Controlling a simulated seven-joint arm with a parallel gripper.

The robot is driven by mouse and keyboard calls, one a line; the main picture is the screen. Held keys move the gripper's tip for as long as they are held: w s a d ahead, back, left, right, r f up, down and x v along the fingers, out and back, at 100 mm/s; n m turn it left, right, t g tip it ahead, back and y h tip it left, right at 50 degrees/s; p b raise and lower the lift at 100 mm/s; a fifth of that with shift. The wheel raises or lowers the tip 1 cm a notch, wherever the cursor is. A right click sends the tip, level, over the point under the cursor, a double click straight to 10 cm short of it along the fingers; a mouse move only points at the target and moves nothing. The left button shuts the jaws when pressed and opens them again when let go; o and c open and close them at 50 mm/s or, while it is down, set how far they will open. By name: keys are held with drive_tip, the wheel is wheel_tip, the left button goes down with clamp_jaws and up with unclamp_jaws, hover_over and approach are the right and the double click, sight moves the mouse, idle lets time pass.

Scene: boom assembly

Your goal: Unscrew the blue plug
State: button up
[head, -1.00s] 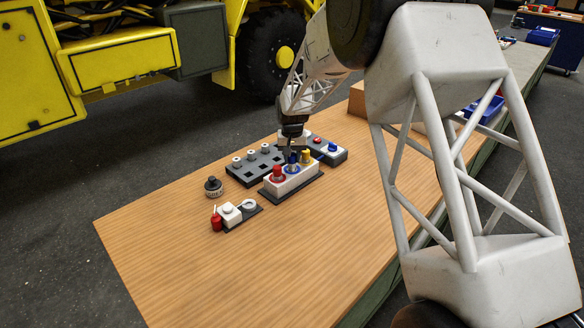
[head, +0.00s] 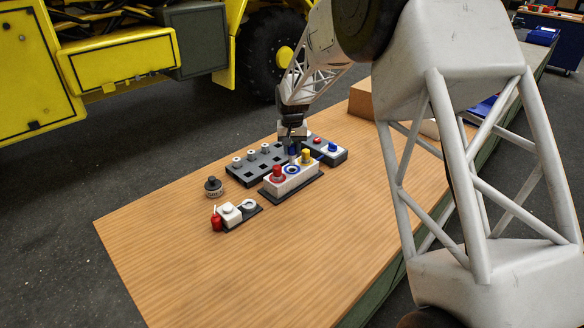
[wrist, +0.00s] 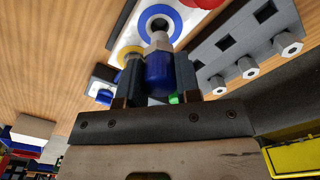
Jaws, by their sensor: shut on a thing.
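A white block (head: 274,189) on a dark base stands on the wooden table. It carries a red plug (head: 278,173), a yellow plug (head: 306,157) and, between them, a blue-ringed socket (head: 291,169) with a dark open hole. The socket also shows at the top of the wrist view (wrist: 146,23). My gripper (head: 292,141) is above this block. It is shut on the blue plug (wrist: 159,72), whose pale tip points toward the socket. The plug (head: 292,151) looks raised clear of the hole.
A grey rack (head: 240,174) with square holes and several pale hex pieces is close behind. A grey and white unit (head: 333,152) with a blue knob stands to its right. A black knob (head: 213,186) and a small white fixture (head: 230,213) are at left. The front table is clear.

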drive_tip(key=shift+r, duration=0.75)
